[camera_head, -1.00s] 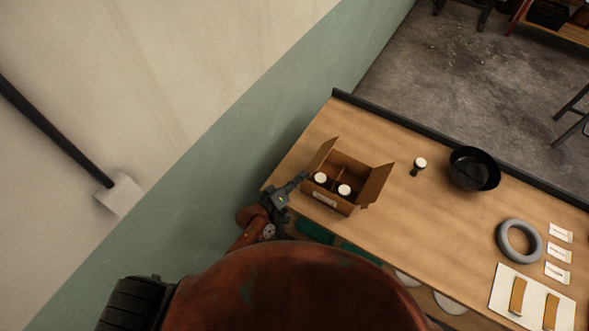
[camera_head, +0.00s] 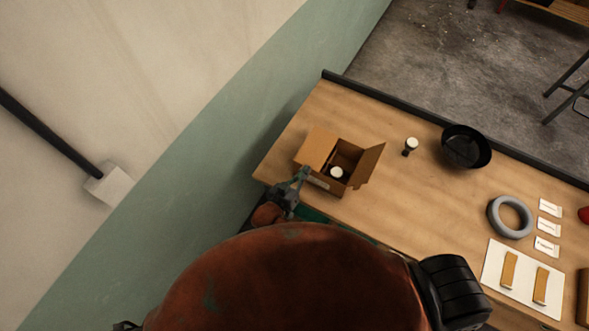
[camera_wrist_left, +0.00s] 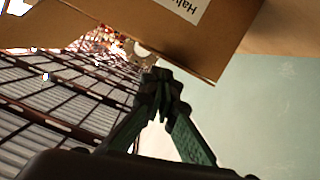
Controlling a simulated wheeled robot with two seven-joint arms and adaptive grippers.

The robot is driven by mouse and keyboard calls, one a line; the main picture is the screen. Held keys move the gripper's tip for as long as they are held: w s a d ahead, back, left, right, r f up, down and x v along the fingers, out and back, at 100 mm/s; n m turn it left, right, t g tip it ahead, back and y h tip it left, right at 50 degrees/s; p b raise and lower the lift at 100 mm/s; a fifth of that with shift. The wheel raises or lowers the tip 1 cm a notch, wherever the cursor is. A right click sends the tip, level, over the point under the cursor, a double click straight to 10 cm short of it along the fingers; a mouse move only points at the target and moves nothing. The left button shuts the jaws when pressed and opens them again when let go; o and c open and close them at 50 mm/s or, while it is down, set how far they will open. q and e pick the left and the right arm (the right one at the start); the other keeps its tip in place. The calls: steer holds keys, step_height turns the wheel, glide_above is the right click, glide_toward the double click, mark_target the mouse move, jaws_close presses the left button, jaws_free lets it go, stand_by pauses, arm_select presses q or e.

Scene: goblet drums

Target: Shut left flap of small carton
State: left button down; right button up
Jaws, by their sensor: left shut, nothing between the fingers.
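The small carton (camera_head: 324,184) stands at the left end of the wooden table. A white-topped goblet drum (camera_head: 336,173) shows inside the carton, in the uncovered right part. My left gripper (camera_head: 303,174) is shut and empty at the carton's near left side. In the left wrist view its closed fingertips (camera_wrist_left: 158,78) are close to the carton wall (camera_wrist_left: 215,55); I cannot tell whether they touch. My right gripper is not in view.
On the table (camera_head: 400,202) a small white-topped drum (camera_head: 410,146) and a black bowl (camera_head: 466,148) stand right of the carton. Further right are a grey ring (camera_head: 494,222), white cards (camera_head: 549,226) and a white board (camera_head: 491,277). A wall (camera_head: 215,172) rises left of the table.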

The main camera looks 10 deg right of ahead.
arm_select(q)
steer(key=shift+s+d+f, duration=0.1)
steer(key=shift+f, duration=0.2)
steer(key=shift+f, duration=0.1)
stand_by(0.4)
steer(key=s+a+r+p, duration=0.2)
steer(key=s+a+r, duration=0.4)
steer(key=s, duration=0.1)
steer(key=shift+a+r+p, duration=0.3)
stand_by(0.4)
